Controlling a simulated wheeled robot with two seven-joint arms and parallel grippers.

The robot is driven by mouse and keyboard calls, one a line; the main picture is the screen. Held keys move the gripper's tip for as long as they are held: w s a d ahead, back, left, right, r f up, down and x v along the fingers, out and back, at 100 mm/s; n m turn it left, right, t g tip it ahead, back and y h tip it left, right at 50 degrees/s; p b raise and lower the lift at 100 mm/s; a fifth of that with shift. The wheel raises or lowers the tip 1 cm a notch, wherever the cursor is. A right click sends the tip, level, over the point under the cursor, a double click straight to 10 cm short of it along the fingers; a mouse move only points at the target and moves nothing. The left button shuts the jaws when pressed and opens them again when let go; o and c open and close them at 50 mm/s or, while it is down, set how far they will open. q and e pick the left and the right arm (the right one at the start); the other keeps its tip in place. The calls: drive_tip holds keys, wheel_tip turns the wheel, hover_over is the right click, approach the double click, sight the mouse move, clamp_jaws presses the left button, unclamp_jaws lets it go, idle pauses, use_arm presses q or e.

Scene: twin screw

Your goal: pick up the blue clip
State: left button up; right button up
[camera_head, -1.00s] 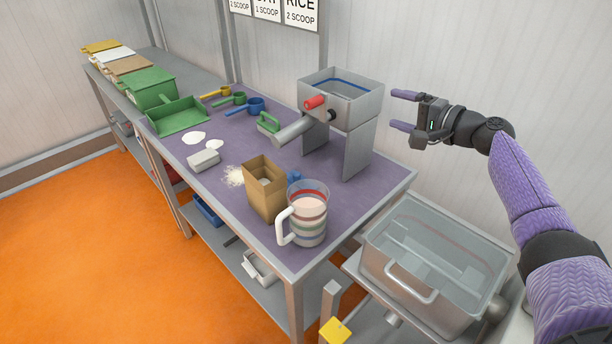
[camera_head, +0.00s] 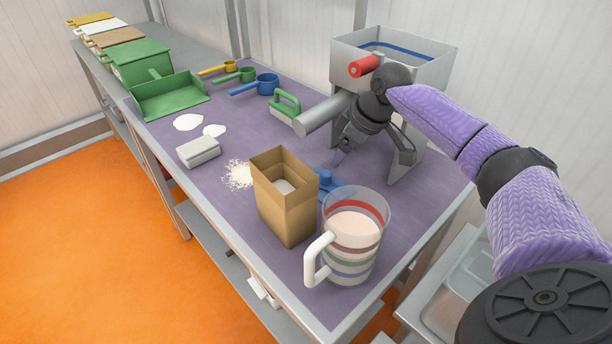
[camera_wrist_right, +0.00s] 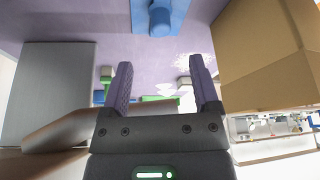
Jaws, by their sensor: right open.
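The blue clip (camera_head: 328,182) lies on the purple tabletop, partly hidden behind the brown paper bag (camera_head: 285,205) and the clear measuring jug (camera_head: 352,240). It also shows at the top edge of the right wrist view (camera_wrist_right: 160,18), cut off by the frame and apart from the fingers. My right gripper (camera_wrist_right: 160,66) is open with nothing between its purple fingers. In the head view it is low beside the metal hopper machine (camera_head: 392,62), above and to the right of the clip, partly hidden by its own wrist. My left gripper is not in view.
The bag and jug stand close to the clip on its near side. The machine's metal spout (camera_head: 322,115) and legs are close to my right gripper. A green-handled brush (camera_head: 285,104), several scoops and a green tray (camera_head: 170,98) lie farther back.

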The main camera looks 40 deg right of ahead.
sight(329, 174)
drive_tip(key=b+x, duration=0.5)
drive_tip(key=x, duration=0.4)
drive_tip(key=shift+a+f, duration=0.1)
drive_tip(key=shift+f, duration=0.3)
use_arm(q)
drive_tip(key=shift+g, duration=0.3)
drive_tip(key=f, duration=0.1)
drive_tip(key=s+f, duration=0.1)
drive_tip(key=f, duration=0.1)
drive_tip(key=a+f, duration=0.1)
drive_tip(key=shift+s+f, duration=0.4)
use_arm(e)
drive_tip(key=shift+r, duration=0.1)
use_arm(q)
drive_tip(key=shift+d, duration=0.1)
use_arm(e)
clamp_jaws()
